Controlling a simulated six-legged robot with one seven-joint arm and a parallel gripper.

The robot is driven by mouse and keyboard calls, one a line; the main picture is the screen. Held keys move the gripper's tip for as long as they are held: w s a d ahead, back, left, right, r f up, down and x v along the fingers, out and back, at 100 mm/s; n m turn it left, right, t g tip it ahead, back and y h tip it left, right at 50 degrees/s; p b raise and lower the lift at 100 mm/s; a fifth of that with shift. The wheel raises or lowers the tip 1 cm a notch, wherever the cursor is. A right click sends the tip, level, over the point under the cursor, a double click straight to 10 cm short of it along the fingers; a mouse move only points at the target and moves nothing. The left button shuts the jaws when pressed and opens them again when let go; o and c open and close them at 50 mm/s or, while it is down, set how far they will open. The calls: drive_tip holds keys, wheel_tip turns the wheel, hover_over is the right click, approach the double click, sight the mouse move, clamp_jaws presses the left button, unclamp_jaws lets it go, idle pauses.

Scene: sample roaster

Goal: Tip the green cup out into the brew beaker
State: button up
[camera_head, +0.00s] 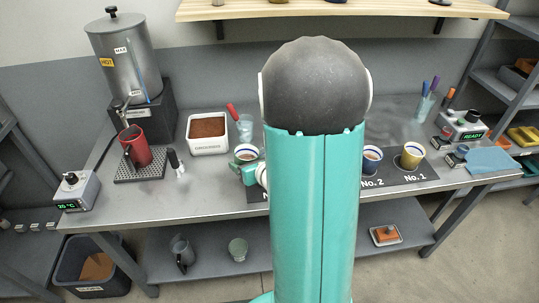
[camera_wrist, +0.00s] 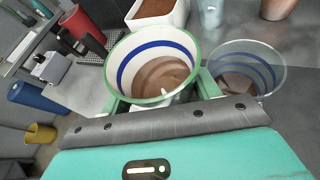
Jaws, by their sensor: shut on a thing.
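The green cup (camera_wrist: 133,86) is white inside with a green rim and a blue band, and brown liquid lies in it. My gripper (camera_wrist: 162,97) is shut on this cup, with one finger on either side. The cup also shows in the head view (camera_head: 246,152), left of my arm, and looks close to upright. A clear vessel (camera_wrist: 277,80) stands just right of the held cup in the wrist view, with blue bands and brown showing in or through it. I cannot tell whether it is the brew beaker. In the head view my arm hides the bench's middle.
A white grounds box (camera_head: 208,146) and a glass with a red-handled tool (camera_head: 245,128) stand behind the cup. A red jug (camera_head: 135,148) is on the left. Cup No. 2 (camera_head: 371,160) and yellow cup No. 1 (camera_head: 411,156) stand on the dark mat at right.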

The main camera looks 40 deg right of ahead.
sight(252, 147)
drive_tip(key=shift+d+r, duration=0.25)
drive_tip(key=shift+r, duration=0.55)
drive_tip(key=shift+s+d+r+m, duration=0.1)
drive_tip(key=shift+d+r+m, duration=0.1)
drive_tip(key=shift+d+m, duration=0.1)
drive_tip(key=shift+d+r+m+y, duration=0.15)
drive_tip(key=shift+d+m+y, duration=0.25)
drive_tip(key=shift+y, duration=0.1)
drive_tip(key=shift+d+r+m, duration=0.15)
drive_tip(key=shift+r+m, duration=0.15)
drive_tip(key=shift+m, duration=0.1)
drive_tip(key=shift+d+y, duration=0.25)
drive_tip(key=shift+y, duration=0.25)
drive_tip(key=shift+r+m, duration=0.2)
drive_tip(key=shift+m, duration=0.1)
drive_tip(key=shift+d, duration=0.2)
drive_tip(key=shift+r, duration=0.1)
drive_tip(key=shift+d+r+m+y, duration=0.1)
drive_tip(key=shift+d+m+y, duration=0.2)
drive_tip(key=shift+d+m, duration=0.1)
